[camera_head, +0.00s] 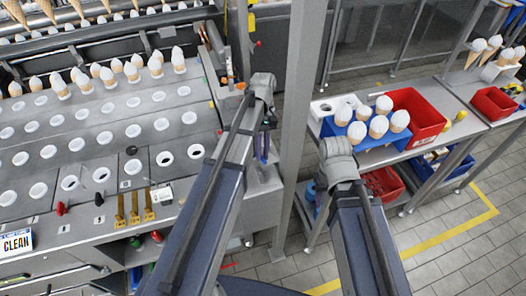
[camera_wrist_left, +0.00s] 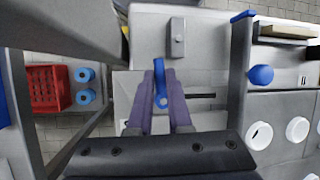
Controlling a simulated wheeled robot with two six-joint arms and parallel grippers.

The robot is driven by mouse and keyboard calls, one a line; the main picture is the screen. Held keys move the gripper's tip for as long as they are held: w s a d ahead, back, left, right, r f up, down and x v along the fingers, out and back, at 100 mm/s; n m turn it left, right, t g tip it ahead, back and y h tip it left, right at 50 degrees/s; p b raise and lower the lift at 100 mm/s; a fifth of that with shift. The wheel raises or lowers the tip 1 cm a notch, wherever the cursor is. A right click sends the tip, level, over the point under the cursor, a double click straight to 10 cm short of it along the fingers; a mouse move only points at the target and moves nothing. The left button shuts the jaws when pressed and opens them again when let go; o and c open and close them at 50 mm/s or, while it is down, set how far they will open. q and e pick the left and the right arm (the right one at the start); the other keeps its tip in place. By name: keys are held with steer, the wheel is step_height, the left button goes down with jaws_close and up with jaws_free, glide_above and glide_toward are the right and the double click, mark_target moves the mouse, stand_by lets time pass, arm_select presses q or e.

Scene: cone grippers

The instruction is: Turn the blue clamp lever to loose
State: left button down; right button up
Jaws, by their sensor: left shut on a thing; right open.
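The blue clamp lever (camera_wrist_left: 159,72) shows in the left wrist view, standing up between the purple fingers of my left gripper (camera_wrist_left: 160,95). The fingers are shut on it. In the head view my left gripper (camera_head: 262,148) points down at the grey stand beside the post, and the lever is hard to tell from the fingers there.
A blue rack (camera_head: 324,124) with several white-topped cones and a red bin (camera_head: 421,112) stand on the right bench. A grey post (camera_head: 300,100) rises between my arms. The left machine has a plate (camera_head: 110,110) with several holes.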

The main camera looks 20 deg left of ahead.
stand_by(0.5)
arm_select(q)
steer(key=c, duration=1.1)
jaws_free()
steer(key=p+v, duration=0.7)
steer(key=shift+w+r, duration=0.2)
steer(key=shift+r, duration=0.1)
